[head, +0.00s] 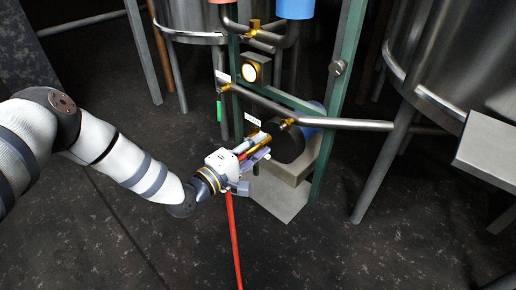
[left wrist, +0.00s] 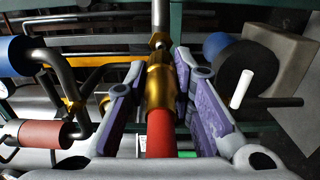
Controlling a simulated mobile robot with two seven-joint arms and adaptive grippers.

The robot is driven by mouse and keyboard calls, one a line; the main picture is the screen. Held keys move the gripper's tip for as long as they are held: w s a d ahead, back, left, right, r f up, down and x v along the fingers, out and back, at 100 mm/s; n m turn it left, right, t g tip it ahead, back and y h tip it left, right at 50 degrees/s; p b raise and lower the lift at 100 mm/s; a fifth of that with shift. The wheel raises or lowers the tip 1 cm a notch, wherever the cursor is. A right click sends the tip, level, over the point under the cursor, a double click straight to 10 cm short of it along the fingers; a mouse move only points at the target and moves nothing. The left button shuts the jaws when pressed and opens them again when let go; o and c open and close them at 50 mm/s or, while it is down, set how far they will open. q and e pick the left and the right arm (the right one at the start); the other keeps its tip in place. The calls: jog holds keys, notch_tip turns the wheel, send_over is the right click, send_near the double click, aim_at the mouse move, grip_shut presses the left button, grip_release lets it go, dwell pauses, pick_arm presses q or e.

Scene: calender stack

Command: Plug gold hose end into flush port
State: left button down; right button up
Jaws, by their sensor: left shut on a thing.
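My left gripper (head: 250,158) is shut on the gold hose end, in front of the pipe frame in the head view. In the left wrist view the gold hose end (left wrist: 161,82) lies between the two purple fingers (left wrist: 161,100), pointing straight ahead. The red hose (left wrist: 160,136) runs back from it, and in the head view the red hose (head: 234,240) hangs down below the gripper. A grey pipe stub (left wrist: 160,16) lies directly beyond the gold tip and looks like the flush port. The tip appears to meet it; whether it is seated I cannot tell. My right gripper is not in view.
A dark round pump part (head: 285,140) sits close right of the gripper on a pale block (head: 283,195). A slanting grey pipe (head: 330,123) and green frame posts (head: 335,95) stand beside it. Steel tanks (head: 445,50) fill the back.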

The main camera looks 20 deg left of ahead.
aim_at(267, 139)
pick_arm(q)
jog(key=shift+f+b+x, duration=0.2)
jog(key=shift+b+x, duration=0.55)
jog(key=shift+x, duration=0.55)
jog(key=shift+w+d+r, duration=0.1)
jog(key=shift+w+d, duration=0.1)
jog(key=shift+w, duration=0.4)
jog(key=shift+r, duration=0.1)
jog(key=c, duration=2)
grip_release()
grip_shut()
